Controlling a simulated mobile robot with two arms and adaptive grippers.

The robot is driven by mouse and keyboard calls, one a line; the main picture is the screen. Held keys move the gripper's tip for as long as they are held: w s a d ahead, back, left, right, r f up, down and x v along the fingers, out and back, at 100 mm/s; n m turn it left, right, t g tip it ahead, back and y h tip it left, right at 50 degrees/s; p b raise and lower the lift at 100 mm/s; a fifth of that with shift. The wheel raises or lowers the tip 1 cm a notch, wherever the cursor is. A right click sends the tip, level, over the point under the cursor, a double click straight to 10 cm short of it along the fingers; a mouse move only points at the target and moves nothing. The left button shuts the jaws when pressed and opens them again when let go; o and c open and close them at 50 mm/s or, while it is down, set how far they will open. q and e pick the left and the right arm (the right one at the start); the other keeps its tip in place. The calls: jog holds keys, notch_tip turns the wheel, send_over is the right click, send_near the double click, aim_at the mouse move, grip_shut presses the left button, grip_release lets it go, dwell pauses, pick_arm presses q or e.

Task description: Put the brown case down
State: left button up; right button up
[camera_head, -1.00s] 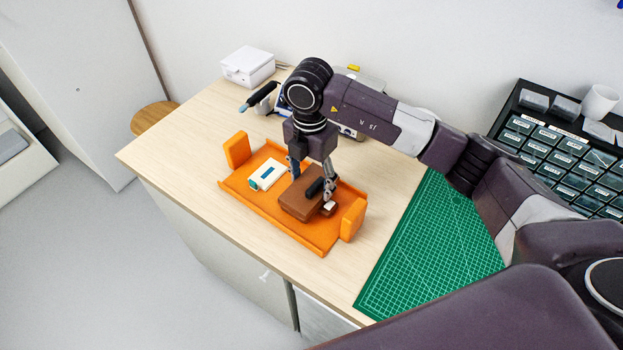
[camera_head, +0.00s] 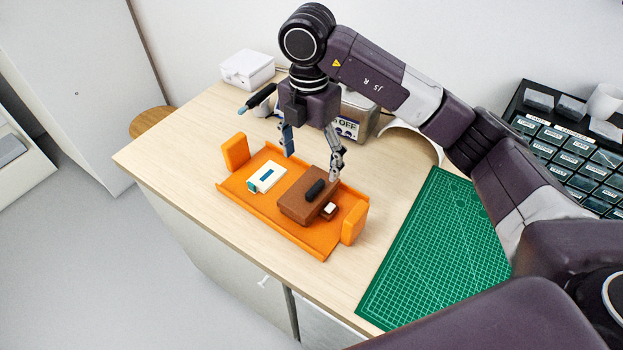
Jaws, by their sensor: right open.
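The brown case (camera_head: 296,207) rests in the orange tray (camera_head: 309,240), in its right half. A black rounded piece (camera_head: 315,189) lies on top of the case, and a small brown block with a white top (camera_head: 329,210) sits at its right side. My right gripper (camera_head: 311,167) is open and empty above the case, with its fingers apart and clear of it. My left gripper is not in view.
A white case with a teal label (camera_head: 265,177) lies in the tray's left half. The tray has raised orange end blocks. A green cutting mat (camera_head: 440,250) lies to the right. A white box (camera_head: 247,69) and a device stand behind.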

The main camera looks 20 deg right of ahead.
jog(key=shift+r, duration=2.1)
